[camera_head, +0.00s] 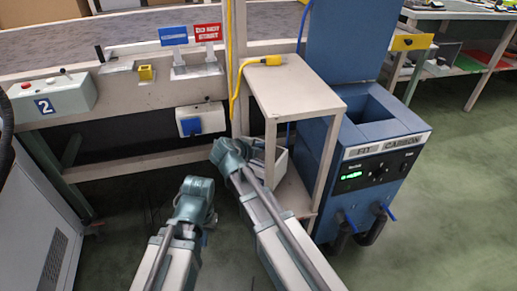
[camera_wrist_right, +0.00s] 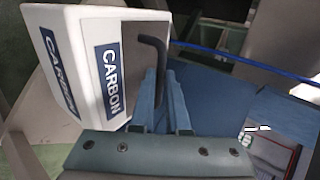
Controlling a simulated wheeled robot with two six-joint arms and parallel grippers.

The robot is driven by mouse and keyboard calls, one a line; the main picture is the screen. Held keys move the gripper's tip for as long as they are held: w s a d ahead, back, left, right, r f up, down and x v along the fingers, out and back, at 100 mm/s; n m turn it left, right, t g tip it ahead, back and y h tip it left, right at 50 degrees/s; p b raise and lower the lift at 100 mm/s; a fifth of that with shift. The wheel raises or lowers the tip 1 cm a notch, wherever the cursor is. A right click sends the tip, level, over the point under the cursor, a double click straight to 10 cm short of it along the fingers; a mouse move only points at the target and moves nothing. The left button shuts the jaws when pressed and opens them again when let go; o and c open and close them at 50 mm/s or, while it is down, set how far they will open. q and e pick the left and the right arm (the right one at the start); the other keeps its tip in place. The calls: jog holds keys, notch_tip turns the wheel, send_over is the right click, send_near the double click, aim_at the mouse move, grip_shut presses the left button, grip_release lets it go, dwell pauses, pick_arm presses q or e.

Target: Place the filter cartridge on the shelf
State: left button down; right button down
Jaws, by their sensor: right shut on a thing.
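The filter cartridge (camera_wrist_right: 75,60) is a white box with blue CARBON labels and a dark bent handle. In the right wrist view my right gripper (camera_wrist_right: 163,80) is shut on this handle. The cartridge looks tilted there. In the head view my right gripper (camera_head: 232,153) is at the left side of the beige shelf stand (camera_head: 292,92). A white part of the cartridge (camera_head: 281,160) shows between the stand's legs, above its lower board (camera_head: 294,196). Whether it touches the board cannot be told. My left gripper (camera_head: 195,188) is lower left, apart from the stand; its jaws are unclear.
A blue carbon filter machine (camera_head: 375,160) with an open top stands right of the stand. A yellow plug and cable (camera_head: 262,61) lie at the stand's top edge. The conveyor frame (camera_head: 140,95) runs behind. Green floor is free at right.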

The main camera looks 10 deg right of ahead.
jog(key=shift+f+b, duration=0.35)
jog(key=shift+f, duration=0.25)
jog(key=c, duration=0.9)
grip_release()
